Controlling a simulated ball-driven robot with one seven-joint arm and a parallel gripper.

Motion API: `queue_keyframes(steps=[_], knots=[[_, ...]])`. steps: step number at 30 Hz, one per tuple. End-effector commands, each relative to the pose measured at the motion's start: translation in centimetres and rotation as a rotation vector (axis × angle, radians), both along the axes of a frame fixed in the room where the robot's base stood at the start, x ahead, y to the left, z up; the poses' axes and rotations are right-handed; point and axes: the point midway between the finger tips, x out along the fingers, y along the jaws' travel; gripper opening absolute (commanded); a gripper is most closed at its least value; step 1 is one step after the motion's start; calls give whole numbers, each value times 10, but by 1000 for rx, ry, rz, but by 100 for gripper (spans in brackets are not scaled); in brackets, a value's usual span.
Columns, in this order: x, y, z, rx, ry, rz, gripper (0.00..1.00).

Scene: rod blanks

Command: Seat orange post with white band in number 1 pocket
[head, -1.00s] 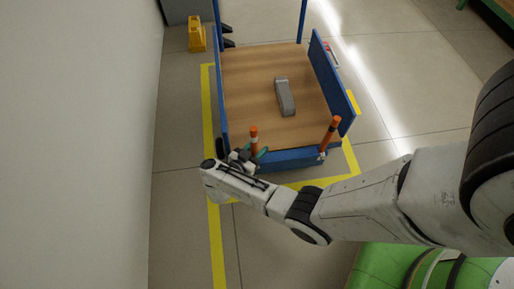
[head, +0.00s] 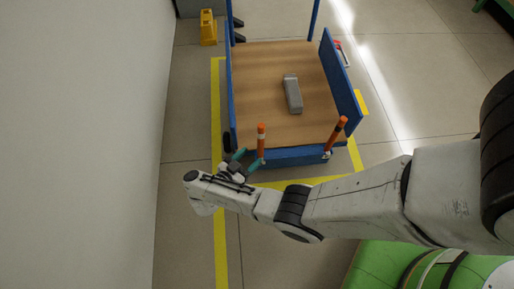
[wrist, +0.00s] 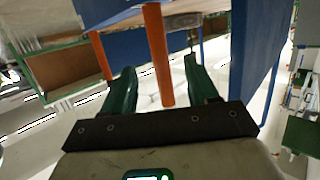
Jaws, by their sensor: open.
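An orange post with a white band (head: 261,142) stands about upright at the near left edge of the cart's deck. In the wrist view an orange post (wrist: 157,50) shows between and beyond my fingers, with its free end visible. My gripper (head: 249,158) is open, at the near left corner of the cart, with its teal fingers pointing toward the banded post. In the wrist view my gripper (wrist: 160,82) shows a gap on both sides of the post. I cannot make out the number 1 pocket or any number.
A second orange post with a dark band (head: 337,134) leans at the cart's near right corner. A grey block (head: 292,94) lies on the wooden deck (head: 265,85). A blue side panel (head: 341,80) bounds the right. A yellow stand (head: 208,28) is on the floor behind left.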

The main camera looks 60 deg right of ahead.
Motion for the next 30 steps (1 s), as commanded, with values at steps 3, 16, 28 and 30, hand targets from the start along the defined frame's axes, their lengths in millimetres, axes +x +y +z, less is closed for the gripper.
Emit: queue_keyframes(steps=[3,16,28,30], knots=[[2,14,4,0,0,2,59],[2,21,5,0,-1,-1,59],[2,20,5,0,0,0,59],[3,21,5,0,0,0,59]])
